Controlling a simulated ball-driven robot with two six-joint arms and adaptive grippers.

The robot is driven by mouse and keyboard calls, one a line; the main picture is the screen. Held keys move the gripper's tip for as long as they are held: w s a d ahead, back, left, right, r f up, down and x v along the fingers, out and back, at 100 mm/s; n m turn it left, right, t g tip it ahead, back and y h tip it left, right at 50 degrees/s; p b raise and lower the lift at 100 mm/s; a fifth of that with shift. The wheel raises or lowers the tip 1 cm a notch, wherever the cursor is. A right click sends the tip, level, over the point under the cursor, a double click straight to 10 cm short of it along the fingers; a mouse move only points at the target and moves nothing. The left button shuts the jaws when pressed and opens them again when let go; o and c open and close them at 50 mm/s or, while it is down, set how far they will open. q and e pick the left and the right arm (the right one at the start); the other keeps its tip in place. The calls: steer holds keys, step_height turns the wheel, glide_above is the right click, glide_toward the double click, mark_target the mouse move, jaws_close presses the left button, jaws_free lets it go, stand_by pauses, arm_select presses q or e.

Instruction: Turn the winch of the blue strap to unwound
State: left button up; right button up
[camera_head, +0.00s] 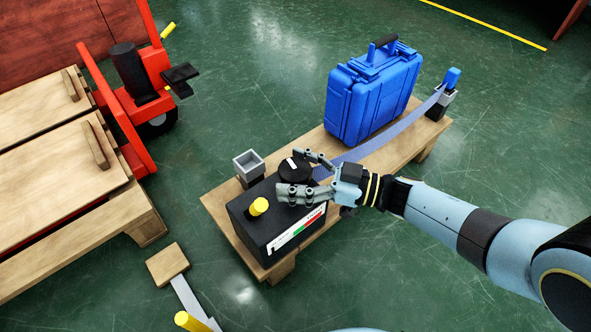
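The blue strap (390,136) runs along the wooden board from a post with a blue top (451,79) at the far right to the black winch box (268,222). The winch box has a black round knob (294,170) with a white mark, a yellow knob (258,206) and a red, white and green label on its side. My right gripper (306,175) is at the black knob, with its fingers spread on either side of it. Whether the fingers touch the knob is hard to tell. My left gripper is not in view.
A blue case (372,92) stands upright on the wooden board (226,212), behind the strap. A small grey square socket (248,164) sits beside the winch box. A red pallet truck (140,90) and wooden pallets (60,180) are at left. Green floor is open around the board.

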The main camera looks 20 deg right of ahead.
steer(key=v, duration=1.2)
stand_by(0.3)
